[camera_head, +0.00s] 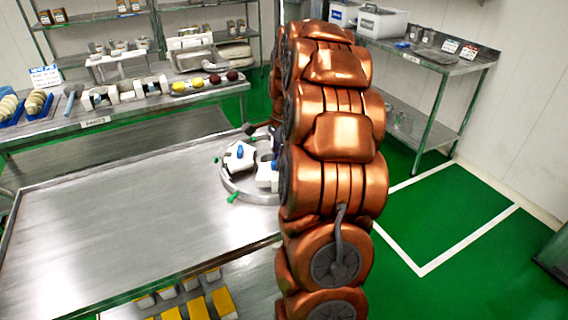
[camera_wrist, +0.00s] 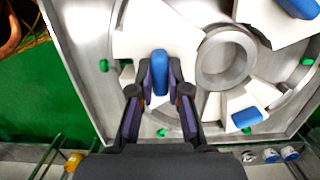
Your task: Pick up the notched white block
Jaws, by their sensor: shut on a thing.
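In the wrist view my gripper (camera_wrist: 158,84) is shut on the blue handle (camera_wrist: 160,68) of a white block (camera_wrist: 138,40). The block has angled edges and lies over the round metal machine part, beside its central ring; I cannot tell whether it is lifted. Two other white blocks with blue handles show, one at upper right (camera_wrist: 262,18) and one at lower right (camera_wrist: 238,103). In the head view white blocks (camera_head: 236,163) sit at the ring on the table.
The metal ring (camera_head: 230,192) with green knobs stands at the right of a steel table (camera_head: 120,225), whose left part is bare. A back bench (camera_head: 130,108) holds trays, white parts and colored round items. A side table (camera_head: 440,60) with bins stands at right.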

